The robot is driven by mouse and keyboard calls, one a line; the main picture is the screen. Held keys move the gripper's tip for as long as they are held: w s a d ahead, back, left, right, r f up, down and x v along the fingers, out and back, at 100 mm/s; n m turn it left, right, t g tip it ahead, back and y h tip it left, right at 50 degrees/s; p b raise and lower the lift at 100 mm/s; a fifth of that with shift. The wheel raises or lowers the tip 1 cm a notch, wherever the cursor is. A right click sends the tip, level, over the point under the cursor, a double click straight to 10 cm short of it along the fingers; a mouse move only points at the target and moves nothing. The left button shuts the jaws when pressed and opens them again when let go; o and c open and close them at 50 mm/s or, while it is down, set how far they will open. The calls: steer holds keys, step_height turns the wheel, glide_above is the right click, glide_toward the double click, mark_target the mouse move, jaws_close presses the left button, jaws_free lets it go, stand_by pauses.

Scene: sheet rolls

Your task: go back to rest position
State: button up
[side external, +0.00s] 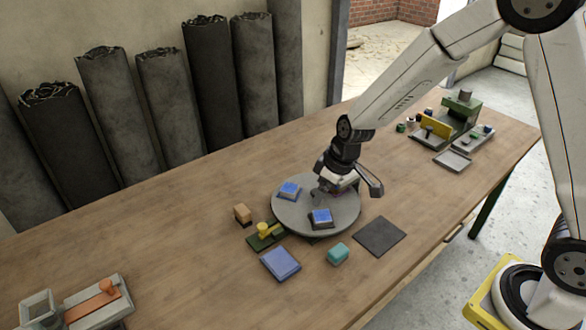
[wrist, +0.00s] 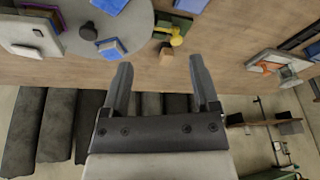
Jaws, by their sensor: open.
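My gripper (side external: 328,186) is over the back part of a round grey turntable (side external: 343,221) in the side view. In the wrist view my gripper (wrist: 160,62) has its two dark fingers spread wide with nothing between them. Two grey blocks with blue tops, one at the left (side external: 289,189) and one at the front (side external: 321,217), sit on the turntable. The wrist view shows part of the turntable (wrist: 135,22) at upper left. Whether the gripper touches anything on the turntable is hidden in the side view.
Around the turntable lie a wooden block (side external: 242,214), a yellow-knobbed green piece (side external: 264,233), a blue pad (side external: 280,263), a teal block (side external: 338,254) and a dark square sheet (side external: 380,236). Tall dark rolls (side external: 209,90) lean at the back wall. The table's left middle is clear.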

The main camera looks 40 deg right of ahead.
steer(key=s+d+r+m, duration=0.2)
steer(key=s, duration=0.5)
steer(key=s+d+r+m+h, duration=0.1)
steer(key=s+d+r+m, duration=0.1)
steer(key=s, duration=0.6)
steer(key=shift+d+m+h, duration=0.3)
steer(key=shift+d, duration=0.25)
